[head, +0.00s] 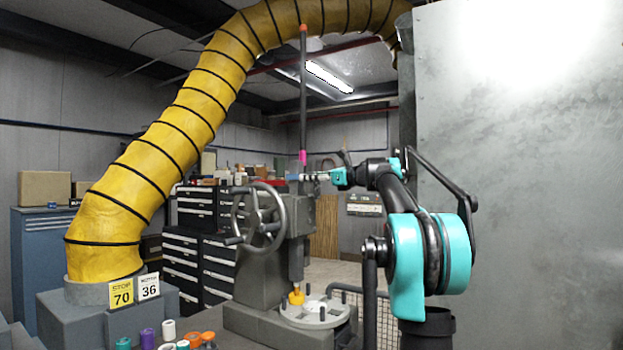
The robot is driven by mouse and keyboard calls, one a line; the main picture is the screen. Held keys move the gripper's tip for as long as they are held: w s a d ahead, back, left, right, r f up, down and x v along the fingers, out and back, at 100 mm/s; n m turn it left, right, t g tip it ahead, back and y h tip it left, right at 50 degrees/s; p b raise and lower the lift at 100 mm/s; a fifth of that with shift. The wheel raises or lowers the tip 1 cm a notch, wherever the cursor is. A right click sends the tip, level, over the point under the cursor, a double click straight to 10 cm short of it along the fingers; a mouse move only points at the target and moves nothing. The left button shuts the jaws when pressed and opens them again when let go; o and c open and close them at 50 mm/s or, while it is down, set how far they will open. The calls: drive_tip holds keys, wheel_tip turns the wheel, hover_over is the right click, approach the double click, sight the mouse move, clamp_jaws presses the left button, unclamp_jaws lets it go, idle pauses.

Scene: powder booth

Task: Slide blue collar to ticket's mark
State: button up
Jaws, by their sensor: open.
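A thin dark upright rod (303,95) has an orange tip and a pink band (302,157) low on it. A small blue piece, seemingly the blue collar (294,177), shows just below the pink band, at the head of a grey press. My gripper (322,176) is open and reaches in from the right at that height. Its fingertips are close to the blue piece; whether they touch or surround it is too small to tell. A yellow ticket (121,293) reads STOP 70. A white ticket (148,286) beside it reads 36; its small heading is hard to read.
The press (262,260) has a handwheel (258,218) at its left and a round base plate (313,312) with a yellow-orange piece (296,296). Several coloured cylinders (168,330) stand in front. A yellow duct (180,130) arches overhead. A grey panel (530,200) bounds the right.

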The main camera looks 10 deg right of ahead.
drive_tip(key=shift+w+a, duration=0.1)
drive_tip(key=shift+a, duration=0.05)
drive_tip(key=shift+c, duration=0.2)
clamp_jaws()
